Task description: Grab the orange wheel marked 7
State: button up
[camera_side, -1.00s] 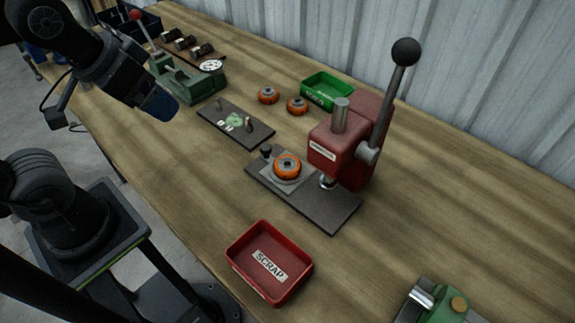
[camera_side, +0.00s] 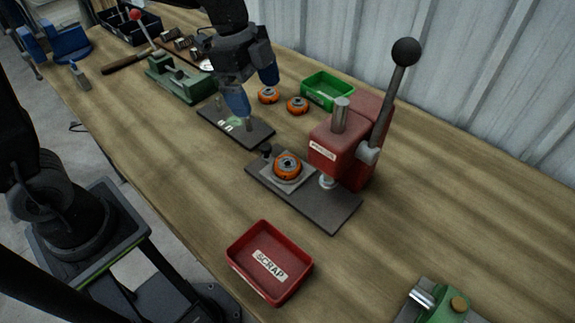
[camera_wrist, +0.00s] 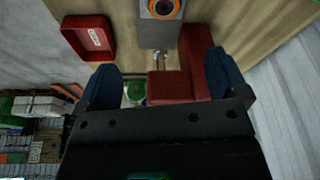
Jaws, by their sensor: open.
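Three orange wheels show in the side view, and I cannot read a 7 on any of them. One wheel (camera_side: 268,96) and a second wheel (camera_side: 298,106) stand on the bench near the green tray. A third wheel (camera_side: 288,167) sits on the red press's base plate; it also shows at the top edge of the wrist view (camera_wrist: 162,15). My gripper (camera_side: 254,95) is open and empty, fingers downward, above the dark fixture plate and just left of the two bench wheels. Both blue fingers also show in the wrist view (camera_wrist: 163,78).
The red press (camera_side: 340,150) with its tall lever stands right of the fixture plate (camera_side: 252,131). A green tray (camera_side: 328,88) lies behind the bench wheels. A red scrap tray (camera_side: 270,262) is at the front. A green clamp-like device (camera_side: 178,82) stands to the left.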

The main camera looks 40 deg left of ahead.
notch_tip(320, 180, down, 2)
jog(key=w+d+m, duration=0.2)
jog(key=m+g, duration=0.1)
send_over(289, 164)
jog(key=a, duration=0.2)
jog(key=shift+h, duration=0.3)
jog(key=f, duration=0.9)
jog(key=shift+w+d, duration=0.1)
jog(key=shift+d, duration=0.1)
jog(key=shift+s+a+x, duration=0.1)
jog(key=shift+a+x, duration=0.05)
jog(key=shift+x, duration=1.15)
jog(key=shift+s+a+x, duration=0.1)
jog(key=shift+x, duration=1.25)
jog(key=c, duration=1.2)
jog(key=shift+o, duration=0.2)
jog(key=shift+r, duration=0.15)
